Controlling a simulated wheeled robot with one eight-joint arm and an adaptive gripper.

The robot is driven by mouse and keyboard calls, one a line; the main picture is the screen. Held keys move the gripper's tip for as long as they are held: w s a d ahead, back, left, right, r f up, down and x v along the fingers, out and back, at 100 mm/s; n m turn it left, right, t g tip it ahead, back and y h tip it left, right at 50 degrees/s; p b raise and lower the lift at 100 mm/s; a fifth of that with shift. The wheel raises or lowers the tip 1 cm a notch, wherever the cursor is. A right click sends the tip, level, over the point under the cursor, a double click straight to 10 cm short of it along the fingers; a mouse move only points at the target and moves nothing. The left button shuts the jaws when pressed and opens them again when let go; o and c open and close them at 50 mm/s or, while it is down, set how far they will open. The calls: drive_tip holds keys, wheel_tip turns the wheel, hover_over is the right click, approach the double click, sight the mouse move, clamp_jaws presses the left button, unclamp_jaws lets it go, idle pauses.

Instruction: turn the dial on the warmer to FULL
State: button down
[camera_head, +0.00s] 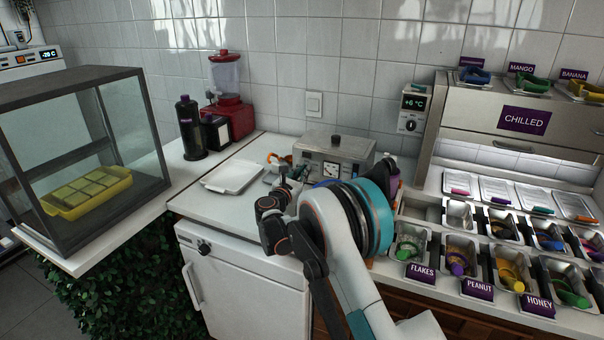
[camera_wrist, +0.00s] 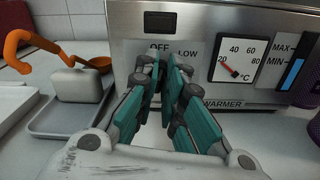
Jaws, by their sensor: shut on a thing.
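The warmer (camera_head: 350,146) is a steel box on the white counter in the head view, with a dark knob on its lid. In the wrist view the warmer's front (camera_wrist: 125,20) fills the upper part, with OFF and LOW printed on it. A square temperature gauge (camera_wrist: 238,62) sits to the right, its red needle near 20. My gripper (camera_wrist: 163,80) has its teal fingers closed together at the panel, just below OFF and LOW, shut on the dial. The fingers hide the dial, so its pointer cannot be read. No FULL mark shows.
An orange ladle (camera_wrist: 22,48) and a grey block on a metal tray (camera_wrist: 60,125) stand left of the warmer. A MAX/MIN level window (camera_wrist: 291,75) is at its right. A white tray (camera_head: 232,177) lies to the left, and topping tubs (camera_head: 410,240) to the right.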

drive_tip(key=m, duration=0.4)
drive_tip(key=shift+s+d+m, duration=0.1)
drive_tip(key=shift+d+m, duration=0.05)
drive_tip(key=shift+m, duration=0.15)
drive_tip(key=m, duration=0.3)
drive_tip(key=shift+d+f+m, duration=0.1)
drive_tip(key=shift+f+m, duration=0.1)
drive_tip(key=shift+m, duration=0.1)
drive_tip(key=m, duration=0.3)
drive_tip(key=shift+f+m, duration=0.1)
drive_tip(key=shift+m, duration=0.2)
drive_tip(key=shift+d+f+m, duration=0.1)
drive_tip(key=shift+f+m, duration=0.05)
drive_tip(key=shift+m, duration=1.75)
drive_tip(key=shift+s, duration=0.1)
drive_tip(key=c, duration=1.7)
unclamp_jaws()
